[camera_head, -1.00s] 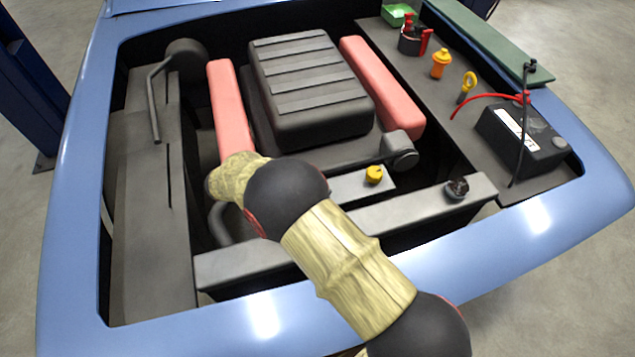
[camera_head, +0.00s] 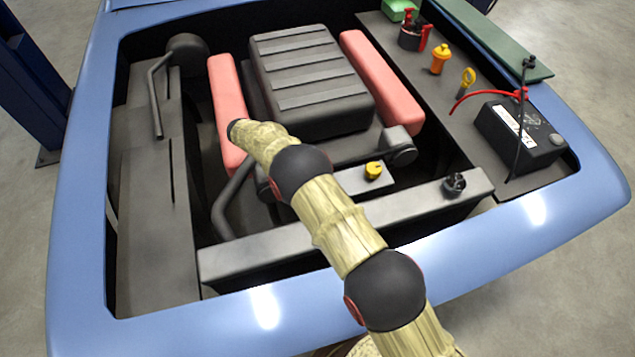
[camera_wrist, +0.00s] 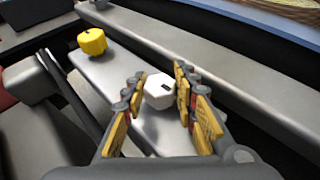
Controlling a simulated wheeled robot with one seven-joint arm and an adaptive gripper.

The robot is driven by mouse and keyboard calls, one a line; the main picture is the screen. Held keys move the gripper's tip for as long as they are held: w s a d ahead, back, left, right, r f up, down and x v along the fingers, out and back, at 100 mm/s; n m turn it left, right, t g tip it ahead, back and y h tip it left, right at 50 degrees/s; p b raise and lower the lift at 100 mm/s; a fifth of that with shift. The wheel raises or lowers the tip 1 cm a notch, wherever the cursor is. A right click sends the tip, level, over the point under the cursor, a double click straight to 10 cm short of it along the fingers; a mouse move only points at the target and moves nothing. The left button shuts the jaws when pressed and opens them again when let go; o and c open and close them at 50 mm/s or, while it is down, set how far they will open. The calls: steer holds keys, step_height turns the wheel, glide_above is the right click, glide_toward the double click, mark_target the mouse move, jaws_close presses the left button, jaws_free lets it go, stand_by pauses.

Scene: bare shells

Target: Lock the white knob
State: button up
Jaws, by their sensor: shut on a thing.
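In the head view my arm hides the knob and most of the gripper. A yellow cap (camera_wrist: 92,41) sits on the same plate, beyond the knob to the left; it also shows in the head view (camera_head: 373,171).
The blue car's engine bay surrounds the plate. A grey front crossbar (camera_head: 410,212) with a black cap (camera_head: 454,184) runs near it. The ribbed engine cover (camera_head: 310,85), red covers (camera_head: 380,80) and black battery (camera_head: 515,140) stand farther back or right.

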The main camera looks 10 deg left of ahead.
steer(key=shift+w+r, duration=0.1)
steer(key=shift+r, duration=0.05)
stand_by(0.3)
steer(key=o, duration=1.2)
